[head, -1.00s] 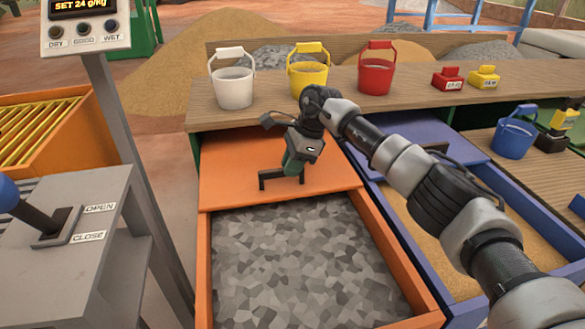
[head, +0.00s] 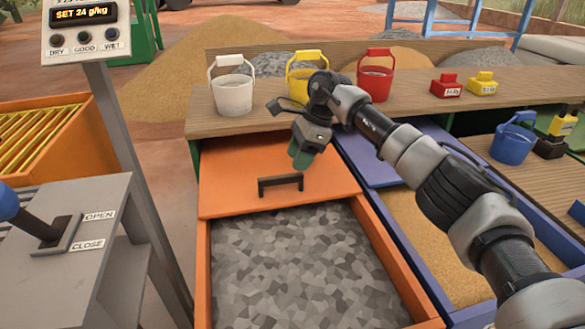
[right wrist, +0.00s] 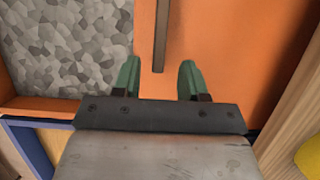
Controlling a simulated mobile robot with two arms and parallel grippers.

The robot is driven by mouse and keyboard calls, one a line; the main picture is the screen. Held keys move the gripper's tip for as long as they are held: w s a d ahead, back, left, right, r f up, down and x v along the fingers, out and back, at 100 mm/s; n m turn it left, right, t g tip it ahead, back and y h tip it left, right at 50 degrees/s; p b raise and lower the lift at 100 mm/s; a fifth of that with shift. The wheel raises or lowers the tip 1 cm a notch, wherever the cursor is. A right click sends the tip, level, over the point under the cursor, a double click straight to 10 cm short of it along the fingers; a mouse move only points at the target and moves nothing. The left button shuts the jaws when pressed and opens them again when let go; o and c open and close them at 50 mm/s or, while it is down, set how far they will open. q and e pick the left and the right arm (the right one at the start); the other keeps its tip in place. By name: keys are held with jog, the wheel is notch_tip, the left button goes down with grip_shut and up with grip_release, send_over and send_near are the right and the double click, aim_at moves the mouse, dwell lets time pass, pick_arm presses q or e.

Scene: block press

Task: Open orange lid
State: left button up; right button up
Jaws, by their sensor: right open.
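The orange lid (head: 235,165) is slid back over the rear of the orange bin, and the front part of the bin lies open with grey gravel (head: 300,260) showing. A dark bar handle (head: 280,184) stands on the lid near its front edge. My right gripper (head: 300,158) is above the lid, behind the handle and apart from it in the head view. In the right wrist view, its green fingers (right wrist: 159,80) are open and empty, with the handle (right wrist: 161,38) ahead between their lines. My left gripper is not in view.
A wooden shelf behind holds a white bucket (head: 232,88), a yellow bucket (head: 303,80) and a red bucket (head: 376,74). A blue-framed sand bin (head: 425,225) adjoins on the right. A grey lever console (head: 75,230) and a display post (head: 88,30) stand left.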

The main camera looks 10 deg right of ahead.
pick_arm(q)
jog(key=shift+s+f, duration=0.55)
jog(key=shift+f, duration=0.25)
pick_arm(e)
jog(key=v, duration=0.6)
